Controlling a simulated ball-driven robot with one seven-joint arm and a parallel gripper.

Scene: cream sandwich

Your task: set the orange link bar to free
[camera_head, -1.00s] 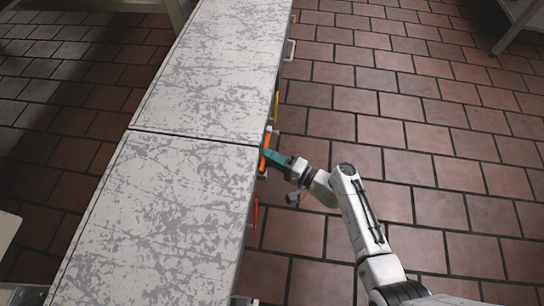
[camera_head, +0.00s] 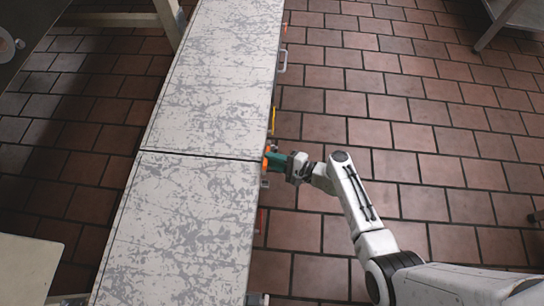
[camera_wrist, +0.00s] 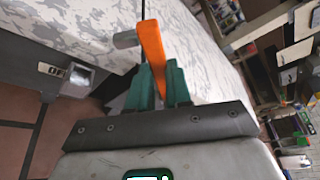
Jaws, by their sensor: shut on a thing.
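The orange link bar (camera_wrist: 152,48) stands out from between my green fingertips in the wrist view, slanting up and left beside the scratched white top. In the head view it is a small orange patch (camera_head: 267,160) on the right side of the long unit, near the seam in its top. My gripper (camera_wrist: 157,84) is shut on the bar, and its green fingers (camera_head: 281,162) reach in from the right. The fingers hide the bar's lower part. A grey metal bracket with a partly readable label starting "OF" (camera_wrist: 55,71) is at left in the wrist view.
The long scratched white top (camera_head: 190,215) runs along the left of my arm. A yellow bar (camera_head: 273,117), a grey handle (camera_head: 283,57) and a red part (camera_head: 258,220) stick out along its side. Open tiled floor (camera_head: 440,150) lies to the right.

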